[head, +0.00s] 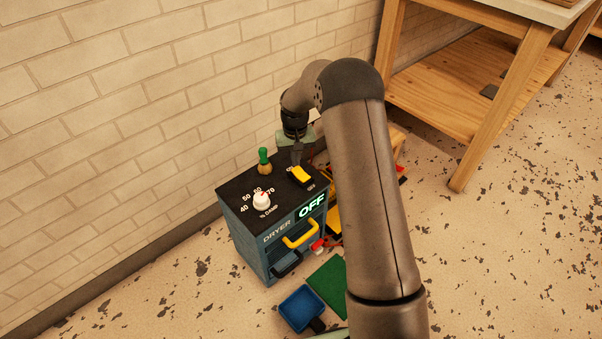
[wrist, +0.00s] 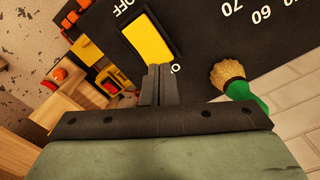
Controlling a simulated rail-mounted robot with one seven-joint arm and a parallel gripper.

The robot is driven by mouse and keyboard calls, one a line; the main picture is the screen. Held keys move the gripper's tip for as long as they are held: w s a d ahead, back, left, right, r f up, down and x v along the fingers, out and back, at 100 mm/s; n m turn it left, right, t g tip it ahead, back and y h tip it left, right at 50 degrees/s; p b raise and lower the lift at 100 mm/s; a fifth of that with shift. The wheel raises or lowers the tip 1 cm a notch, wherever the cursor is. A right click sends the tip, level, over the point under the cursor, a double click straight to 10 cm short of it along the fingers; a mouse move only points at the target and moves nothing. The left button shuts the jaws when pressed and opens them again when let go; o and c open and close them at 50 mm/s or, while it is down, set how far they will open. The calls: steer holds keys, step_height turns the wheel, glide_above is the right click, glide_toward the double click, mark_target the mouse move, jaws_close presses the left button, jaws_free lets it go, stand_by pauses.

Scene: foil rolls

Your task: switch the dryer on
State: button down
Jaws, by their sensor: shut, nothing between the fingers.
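The dryer (head: 250,243) is a blue cabinet with a black top, standing by the brick wall in the head view. Its green display (head: 312,205) reads OFF. A yellow rocker switch (head: 301,175) sits on the top at the right; in the wrist view it (wrist: 151,38) lies just beyond my fingertips, with OFF printed at its far end. My gripper (head: 297,158) is shut and empty, over the top at the switch's back end. In the wrist view my gripper (wrist: 160,72) is close to the switch's near edge; I cannot tell whether it touches.
A white dial (head: 261,200) and a green-handled brush (head: 264,161) stand on the dryer top, left of the switch. Yellow handle (head: 299,236) and dark handle (head: 287,264) are on its front. A blue tray (head: 302,309) and green mat (head: 329,282) lie in front. A wooden bench (head: 470,70) stands behind right.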

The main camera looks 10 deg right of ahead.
steer(key=shift+f+b, duration=0.6)
steer(key=shift+f, duration=0.65)
stand_by(0.4)
steer(key=shift+s, duration=0.1)
steer(key=shift+r+p, duration=2.35)
steer(key=shift+r, duration=1.25)
step_height(320, 180, up, 15)
steer(key=p, duration=0.7)
glide_above(296, 168)
steer(key=s, duration=0.7)
steer(key=s+r+p, duration=0.5)
steer(key=s+r, duration=0.2)
steer(key=r, duration=0.3)
steer(key=s+r+p, duration=0.6)
steer(key=s+r, duration=0.2)
steer(key=s, duration=0.4)
steer(key=s+r+p, duration=0.6)
steer(key=s+r, duration=0.1)
steer(key=s, duration=0.5)
steer(key=shift+s+r+n, duration=0.2)
steer(key=shift+r+n, duration=0.1)
steer(key=shift+r, duration=0.05)
